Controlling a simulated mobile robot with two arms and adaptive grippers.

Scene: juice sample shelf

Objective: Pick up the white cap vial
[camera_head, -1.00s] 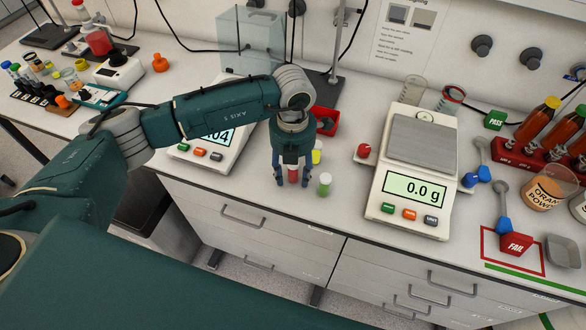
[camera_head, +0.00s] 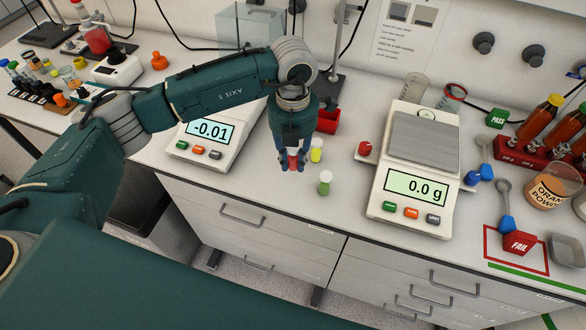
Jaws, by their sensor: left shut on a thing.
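My left gripper (camera_head: 292,167) is over the bench between the two scales, pointing down. It is shut on a small vial with red contents (camera_head: 292,159). The fingers and palm hide most of this vial, so I cannot make out its cap clearly. A vial with yellow contents (camera_head: 316,151) stands upright just right of the gripper. A vial with green contents (camera_head: 325,184) stands upright nearer the bench's front edge. My right gripper is not in view.
The left scale (camera_head: 208,140) reads -0.01 and the right scale (camera_head: 416,187) reads 0.0 g. A red container (camera_head: 327,122) stands behind the vials. Bench space in front of the vials is clear.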

